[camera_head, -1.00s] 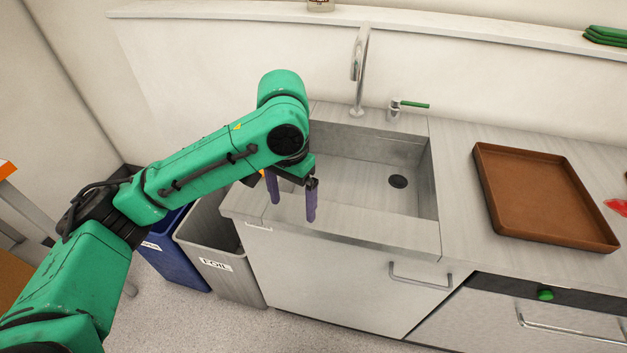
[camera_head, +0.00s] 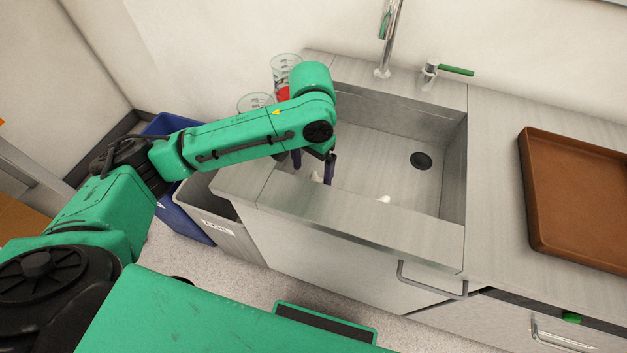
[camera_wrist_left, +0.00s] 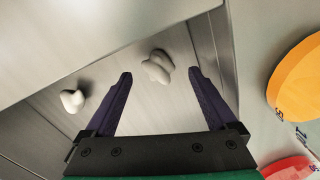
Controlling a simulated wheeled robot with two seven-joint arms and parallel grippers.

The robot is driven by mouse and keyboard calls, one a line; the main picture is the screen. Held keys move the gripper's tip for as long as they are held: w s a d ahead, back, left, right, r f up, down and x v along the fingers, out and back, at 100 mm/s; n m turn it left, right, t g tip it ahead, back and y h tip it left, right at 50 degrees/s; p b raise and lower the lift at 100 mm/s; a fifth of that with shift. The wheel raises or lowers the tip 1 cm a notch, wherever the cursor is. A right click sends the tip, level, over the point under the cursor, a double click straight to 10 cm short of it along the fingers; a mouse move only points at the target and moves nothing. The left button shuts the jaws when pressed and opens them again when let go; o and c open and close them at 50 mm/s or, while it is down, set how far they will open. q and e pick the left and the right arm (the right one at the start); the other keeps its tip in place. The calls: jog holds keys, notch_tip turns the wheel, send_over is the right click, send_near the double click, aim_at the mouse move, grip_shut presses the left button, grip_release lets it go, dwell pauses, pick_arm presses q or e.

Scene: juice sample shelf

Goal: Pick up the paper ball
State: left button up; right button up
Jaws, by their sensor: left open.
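Two small white crumpled lumps, which look like paper balls, lie apart in the steel sink. In the left wrist view one paper ball (camera_wrist_left: 157,67) sits ahead, between the lines of my fingers, and the other (camera_wrist_left: 72,101) lies to the left, outside the left finger. In the head view one white lump (camera_head: 384,198) shows by the sink's front wall and another (camera_head: 316,177) shows partly between my fingers. My left gripper (camera_head: 313,171) is open and empty over the left part of the sink; its fingers also show in the wrist view (camera_wrist_left: 160,75). My right gripper is not in view.
The sink (camera_head: 375,160) has raised walls and a drain (camera_head: 421,161). A faucet (camera_head: 388,45) and a green-handled tap (camera_head: 455,70) stand behind. Two beakers (camera_head: 286,66) (camera_head: 254,101) stand left behind my arm. A brown tray (camera_head: 575,200) lies right; bins (camera_head: 225,228) stand left below.

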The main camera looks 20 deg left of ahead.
aim_at(312, 178)
pick_arm(q)
jog(key=f, duration=0.3)
jog(key=shift+s+f, duration=0.2)
jog(key=shift+f, duration=0.05)
jog(key=c, duration=1.4)
jog(key=shift+r, duration=0.1)
